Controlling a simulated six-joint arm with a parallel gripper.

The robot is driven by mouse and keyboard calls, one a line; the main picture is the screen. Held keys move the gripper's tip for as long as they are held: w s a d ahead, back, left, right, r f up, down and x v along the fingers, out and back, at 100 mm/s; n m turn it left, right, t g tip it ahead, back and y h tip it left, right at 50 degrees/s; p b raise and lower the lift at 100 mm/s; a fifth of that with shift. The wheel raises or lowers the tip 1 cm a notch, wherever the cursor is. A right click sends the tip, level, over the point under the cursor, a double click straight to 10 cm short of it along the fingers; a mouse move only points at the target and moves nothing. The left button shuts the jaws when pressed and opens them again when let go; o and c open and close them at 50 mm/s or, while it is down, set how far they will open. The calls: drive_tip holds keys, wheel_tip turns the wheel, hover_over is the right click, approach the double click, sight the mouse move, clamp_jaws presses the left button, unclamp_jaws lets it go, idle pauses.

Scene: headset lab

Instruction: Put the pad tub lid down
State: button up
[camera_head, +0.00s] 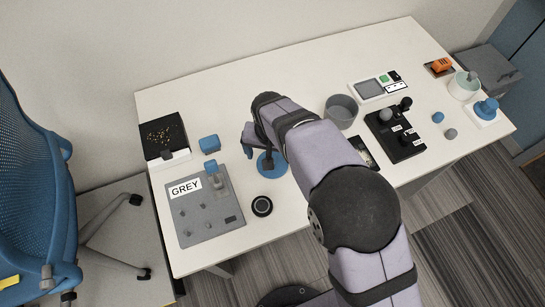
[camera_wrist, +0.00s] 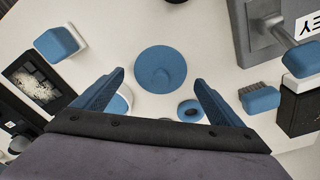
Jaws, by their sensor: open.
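My gripper (camera_wrist: 160,78) is open, with one blue finger on either side and nothing visibly held. In the head view my gripper (camera_head: 258,142) hangs over the lid and partly hides it. Whether the fingers touch the lid cannot be told.
A grey panel labelled GREY (camera_head: 188,222) lies left of the lid, with a blue block (camera_head: 209,144) behind it. A black puck (camera_head: 262,206) is in front. A grey bin (camera_head: 341,112) and a black board with knobs (camera_head: 402,151) stand to the right.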

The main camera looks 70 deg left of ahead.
wheel_tip(320, 180, up, 10)
drive_tip(key=d+b, duration=0.1)
drive_tip(key=shift+s+b, duration=0.3)
drive_tip(key=shift+s, duration=0.05)
drive_tip(key=w+d+m+h, duration=0.1)
drive_tip(key=w+d+m, duration=0.4)
drive_tip(key=w+d, duration=2)
drive_tip(key=d+m, duration=0.3)
drive_tip(key=d, duration=1.3)
drive_tip(key=s+d+f+m, duration=0.3)
drive_tip(key=s+d, duration=0.3)
drive_tip(key=d, duration=0.6)
drive_tip(key=shift+s+g, duration=0.15)
drive_tip(key=shift+g, duration=0.25)
